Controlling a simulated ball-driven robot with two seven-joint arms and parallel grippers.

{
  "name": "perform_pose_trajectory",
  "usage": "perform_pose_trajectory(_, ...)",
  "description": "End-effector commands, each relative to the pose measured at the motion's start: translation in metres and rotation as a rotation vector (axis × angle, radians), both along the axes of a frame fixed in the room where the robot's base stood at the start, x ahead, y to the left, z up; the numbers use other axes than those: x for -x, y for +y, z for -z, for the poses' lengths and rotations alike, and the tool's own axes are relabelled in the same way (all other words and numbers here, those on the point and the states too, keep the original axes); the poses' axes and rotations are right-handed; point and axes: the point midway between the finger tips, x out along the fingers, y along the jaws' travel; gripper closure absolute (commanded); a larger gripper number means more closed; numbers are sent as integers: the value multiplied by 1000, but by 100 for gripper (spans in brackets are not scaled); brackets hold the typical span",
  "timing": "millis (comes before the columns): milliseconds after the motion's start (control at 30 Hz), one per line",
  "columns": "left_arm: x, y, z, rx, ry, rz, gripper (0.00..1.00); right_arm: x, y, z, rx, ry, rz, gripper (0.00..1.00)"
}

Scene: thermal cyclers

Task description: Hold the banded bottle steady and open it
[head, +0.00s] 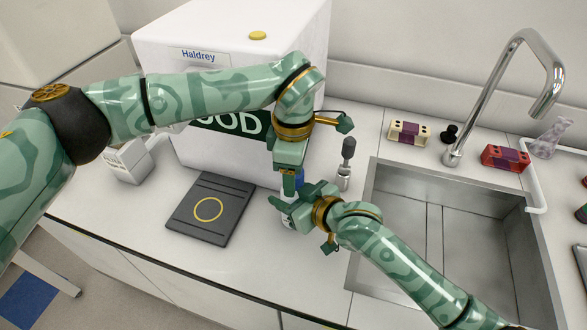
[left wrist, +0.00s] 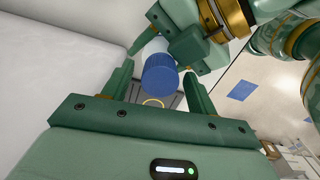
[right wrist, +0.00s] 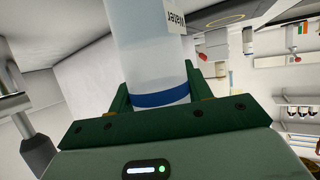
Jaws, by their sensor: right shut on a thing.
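The bottle (head: 288,222) stands on the bench in front of the white machine, mostly hidden by my grippers in the head view. In the right wrist view the bottle (right wrist: 148,50) is pale and see-through, with a partly visible label and a blue band (right wrist: 160,98). My right gripper (head: 287,210) is shut on the bottle near this band. The blue cap (left wrist: 160,75) shows in the left wrist view. My left gripper (left wrist: 159,72) is open, its fingers on either side of the cap with visible gaps; it comes down from above in the head view (head: 289,188).
A dark pad (head: 235,203) with a yellow ring lies left of the bottle. The white machine (head: 230,40) stands close behind. A grey-handled tool (head: 347,160) stands at the right, near the sink (head: 368,235). Racks (head: 408,132) and a tap (head: 487,90) are further right.

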Motion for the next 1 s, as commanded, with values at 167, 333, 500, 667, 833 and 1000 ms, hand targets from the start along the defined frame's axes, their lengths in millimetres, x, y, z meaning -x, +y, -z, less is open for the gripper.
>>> perform_pose_trajectory(167,0,0,0,0,0,1,42,0,0,0,1,1,0,100)
perform_pose_trajectory(333,-1,0,-9,0,-2,1,42,0,0,0,1,1,0,100)
perform_pose_trajectory(500,-1,0,-35,0,-4,1,42,0,0,0,1,1,0,100)
perform_pose_trajectory(667,0,0,-46,0,-1,4,46,0,0,0,1,1,0,100)
perform_pose_trajectory(833,-1,0,-58,0,-1,164,46,0,0,0,0,0,0,100)
perform_pose_trajectory(1000,-1,0,-74,1,0,408,46,0,0,0,0,0,0,100)
